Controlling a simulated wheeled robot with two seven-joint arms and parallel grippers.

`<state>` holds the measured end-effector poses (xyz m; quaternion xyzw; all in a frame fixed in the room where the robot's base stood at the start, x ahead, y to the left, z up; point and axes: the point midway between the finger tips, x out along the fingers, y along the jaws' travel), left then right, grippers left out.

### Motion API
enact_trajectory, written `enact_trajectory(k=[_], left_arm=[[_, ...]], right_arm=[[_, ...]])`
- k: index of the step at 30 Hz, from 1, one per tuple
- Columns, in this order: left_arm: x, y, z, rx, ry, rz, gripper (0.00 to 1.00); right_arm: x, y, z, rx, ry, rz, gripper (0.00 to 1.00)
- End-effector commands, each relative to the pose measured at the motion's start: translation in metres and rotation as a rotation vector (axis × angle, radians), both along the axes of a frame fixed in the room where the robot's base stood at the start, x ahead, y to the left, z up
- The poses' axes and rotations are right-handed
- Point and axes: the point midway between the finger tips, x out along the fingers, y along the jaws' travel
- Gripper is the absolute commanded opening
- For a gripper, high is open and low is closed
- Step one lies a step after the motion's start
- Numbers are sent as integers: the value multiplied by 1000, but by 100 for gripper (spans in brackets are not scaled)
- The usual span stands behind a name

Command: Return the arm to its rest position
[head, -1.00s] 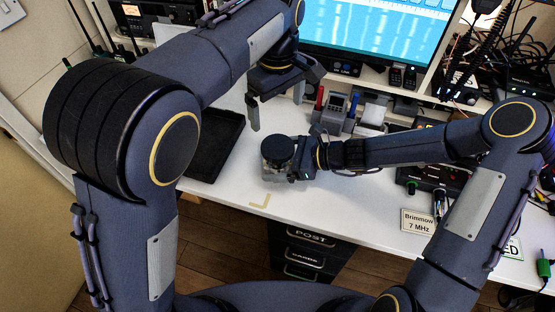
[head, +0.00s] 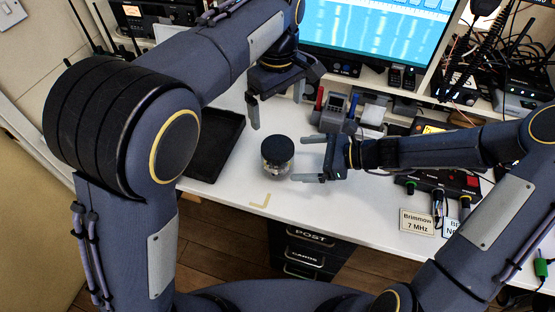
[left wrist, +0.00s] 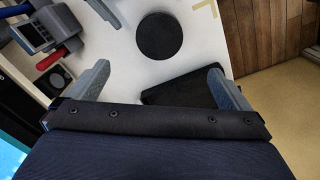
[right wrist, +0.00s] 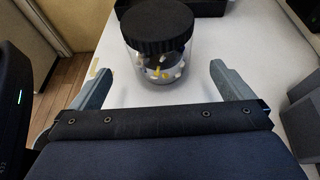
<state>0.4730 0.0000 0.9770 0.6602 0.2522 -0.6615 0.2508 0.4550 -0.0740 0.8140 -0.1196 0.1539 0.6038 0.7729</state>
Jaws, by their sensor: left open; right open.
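My right gripper (head: 312,160) is open and empty, just to the right of a clear jar with a black lid (head: 277,153) that stands upright on the white desk (head: 230,190). In the right wrist view the jar (right wrist: 158,62) sits beyond the open fingers, with small yellow and white pieces inside. My left gripper (head: 276,112) is open and empty above the desk, behind the jar, below the monitor. In the left wrist view the jar's black lid (left wrist: 159,36) shows beyond the fingers.
A black tray (head: 214,150) lies left of the jar. A grey holder with pens and a device (head: 336,112) stands behind my right gripper. A control box (head: 440,183) and a "Brimmow 7 MHz" card (head: 417,222) are at right. A monitor (head: 380,30) stands at the back.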

Motion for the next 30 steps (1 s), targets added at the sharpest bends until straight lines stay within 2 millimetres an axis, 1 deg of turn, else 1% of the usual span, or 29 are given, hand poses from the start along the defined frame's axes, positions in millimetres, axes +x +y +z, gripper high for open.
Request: enact_trajectory(k=[8, 11, 14, 17, 18, 20, 21, 23, 24, 26, 27, 29, 30], left_arm=[[0, 0, 0, 0, 0, 0, 100], [0, 7, 3, -16, 4, -1, 100], [-5, 33, 9, -77, 17, -15, 100], [-18, 75, 19, -184, 19, -52, 100], [-27, 93, 23, -232, 9, -73, 100], [-44, 118, 28, -299, -19, -113, 100], [-56, 133, 32, -337, -46, -141, 100], [-77, 152, 37, -382, -96, -187, 100], [-91, 163, 40, -405, -135, -216, 100], [-114, 177, 43, -426, -200, -264, 100], [-129, 184, 44, -429, -247, -295, 100], [-152, 193, 45, -422, -319, -342, 100], [-166, 197, 44, -407, -365, -372, 100]], right_arm=[[0, 0, 0, 0, -1, 0, 100], [-2, -1, 5, -17, -23, 14, 100], [-13, -6, 24, -86, -114, 74, 100], [-34, -17, 53, -214, -276, 185, 100], [-44, -23, 66, -275, -351, 239, 100], [-62, -32, 85, -371, -466, 325, 100], [-74, -38, 96, -432, -539, 380, 100], [-92, -48, 112, -524, -644, 462, 100], [-104, -55, 122, -585, -710, 514, 100], [-122, -66, 136, -675, -806, 592, 100], [-134, -74, 144, -734, -868, 641, 100], [-152, -84, 155, -821, -953, 714, 100], [-163, -91, 161, -878, -1008, 761, 100]])
